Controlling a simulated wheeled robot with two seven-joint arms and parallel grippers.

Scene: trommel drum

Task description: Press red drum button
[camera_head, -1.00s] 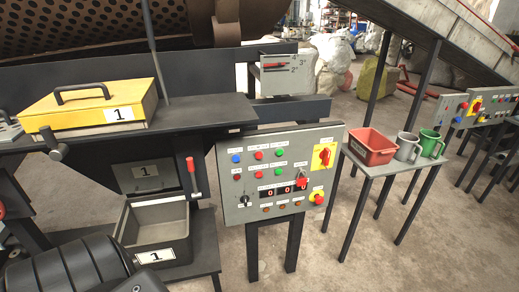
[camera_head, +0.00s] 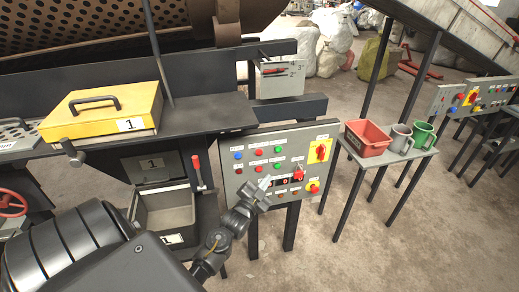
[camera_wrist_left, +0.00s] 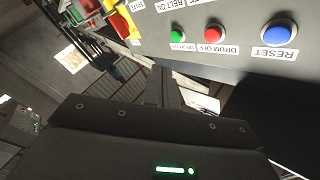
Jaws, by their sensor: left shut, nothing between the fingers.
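The control panel (camera_head: 230,190) carries several coloured buttons. The red drum button (camera_wrist_left: 214,32) has a DRUM OFF label in the left wrist view, between a blue RESET button (camera_wrist_left: 280,33) and a green button (camera_wrist_left: 176,37). In the head view the red button (camera_head: 258,152) is in the panel's top row. My left gripper (camera_head: 266,182) is shut and empty, in front of the panel's lower middle, below that button in the picture. Its fingers (camera_wrist_left: 166,88) show apart from the button in the left wrist view. My right gripper is not in view.
A red-on-yellow rotary switch (camera_head: 320,151) and a red stop button (camera_head: 313,187) are at the panel's right. A red-handled lever (camera_head: 197,170) and a grey bin (camera_head: 165,215) stand left. A small table (camera_head: 375,160) holds a red box and mugs.

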